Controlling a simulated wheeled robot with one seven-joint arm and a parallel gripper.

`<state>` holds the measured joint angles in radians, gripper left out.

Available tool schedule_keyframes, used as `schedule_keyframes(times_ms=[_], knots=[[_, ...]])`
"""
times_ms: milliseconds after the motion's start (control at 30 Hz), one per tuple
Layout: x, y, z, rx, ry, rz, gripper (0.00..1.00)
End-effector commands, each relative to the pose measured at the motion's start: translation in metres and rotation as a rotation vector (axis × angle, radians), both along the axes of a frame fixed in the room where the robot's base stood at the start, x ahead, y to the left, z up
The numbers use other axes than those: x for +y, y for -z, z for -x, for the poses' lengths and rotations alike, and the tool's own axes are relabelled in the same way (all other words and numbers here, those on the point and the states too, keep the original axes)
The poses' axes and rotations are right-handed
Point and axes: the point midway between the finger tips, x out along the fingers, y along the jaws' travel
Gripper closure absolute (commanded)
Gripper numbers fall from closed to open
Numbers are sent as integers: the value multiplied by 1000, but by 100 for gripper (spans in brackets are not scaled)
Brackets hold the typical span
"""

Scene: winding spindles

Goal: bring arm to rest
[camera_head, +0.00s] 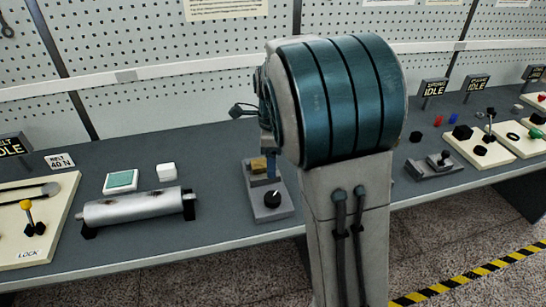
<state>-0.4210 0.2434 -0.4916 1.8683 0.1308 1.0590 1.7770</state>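My arm (345,100), with a large teal banded housing over a grey link, fills the middle of the view. It hides most of what lies behind it. A narrow teal part (268,140) shows at the left edge of the housing, pointing down towards a small grey fixture (268,206). I cannot make out the fingertips of my gripper there, or whether they are open or shut. The fixture has a black knob (272,198) and a brass-coloured block (259,164) near the teal part. I cannot tell whether they touch.
The dark grey bench (120,250) runs across the view. A silver roller (133,207), a teal-topped pad (121,181) and a cream LOCK panel (35,225) are at left. Another fixture (436,166) and panels with knobs are at right. A pegboard wall (170,90) stands behind.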

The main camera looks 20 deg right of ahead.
Motion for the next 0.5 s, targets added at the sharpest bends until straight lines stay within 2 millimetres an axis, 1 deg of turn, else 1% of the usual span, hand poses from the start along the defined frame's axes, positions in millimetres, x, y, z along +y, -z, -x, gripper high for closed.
schedule_keyframes(times_ms=[333, 433, 500], knots=[[0, 0, 0, 0, 0, 0, 32], [-2, -6, 11, -12, -84, -18, 32], [-2, -12, 24, -31, -194, -34, 32]])
